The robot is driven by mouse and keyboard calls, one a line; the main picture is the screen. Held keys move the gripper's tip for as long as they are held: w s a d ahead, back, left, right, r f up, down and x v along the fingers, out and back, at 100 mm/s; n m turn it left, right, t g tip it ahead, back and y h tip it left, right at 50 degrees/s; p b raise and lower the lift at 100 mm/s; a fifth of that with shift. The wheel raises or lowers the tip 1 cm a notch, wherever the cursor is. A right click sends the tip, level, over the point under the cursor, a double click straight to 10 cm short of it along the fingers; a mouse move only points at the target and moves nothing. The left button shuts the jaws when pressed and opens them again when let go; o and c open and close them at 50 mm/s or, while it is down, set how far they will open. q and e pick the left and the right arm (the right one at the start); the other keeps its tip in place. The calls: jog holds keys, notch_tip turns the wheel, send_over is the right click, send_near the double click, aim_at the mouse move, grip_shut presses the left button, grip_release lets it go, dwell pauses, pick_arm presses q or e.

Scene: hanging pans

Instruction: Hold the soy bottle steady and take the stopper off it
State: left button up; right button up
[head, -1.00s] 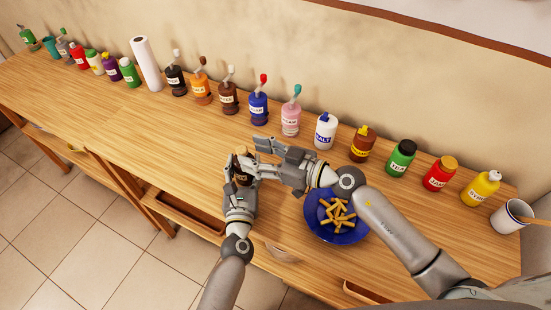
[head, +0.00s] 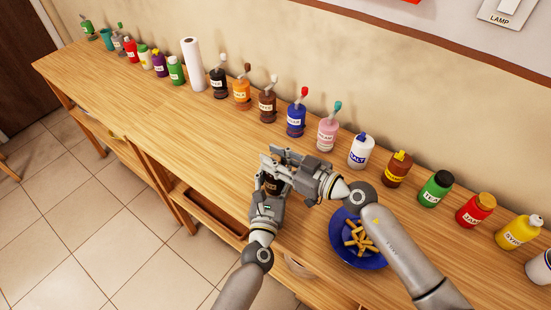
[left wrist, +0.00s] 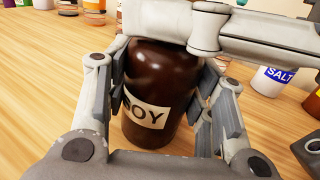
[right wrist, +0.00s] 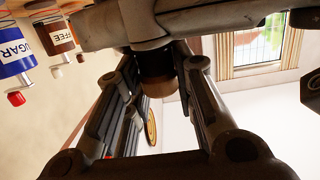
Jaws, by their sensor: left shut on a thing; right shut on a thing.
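The dark brown soy bottle (left wrist: 160,85), with a white label, stands upright in the left wrist view. My left gripper (head: 272,186) is shut on its body, one finger on each side. My right gripper (head: 278,160) reaches across the bottle's top from the right and hides it in the head and left wrist views. The stopper appears in line with the bottle; I cannot tell whether there is a gap.
A blue plate (head: 338,240) of fries lies right of the bottle, under my right arm. Several bottles, including salt (head: 361,151) and sugar (head: 296,120), line the wall. A paper towel roll (head: 193,65) stands farther left. The wooden counter (head: 160,125) is clear at left.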

grip_shut()
jog(key=shift+r, duration=0.1)
jog(key=shift+r, duration=1)
jog(key=shift+r, duration=0.1)
jog(key=shift+r, duration=1.9)
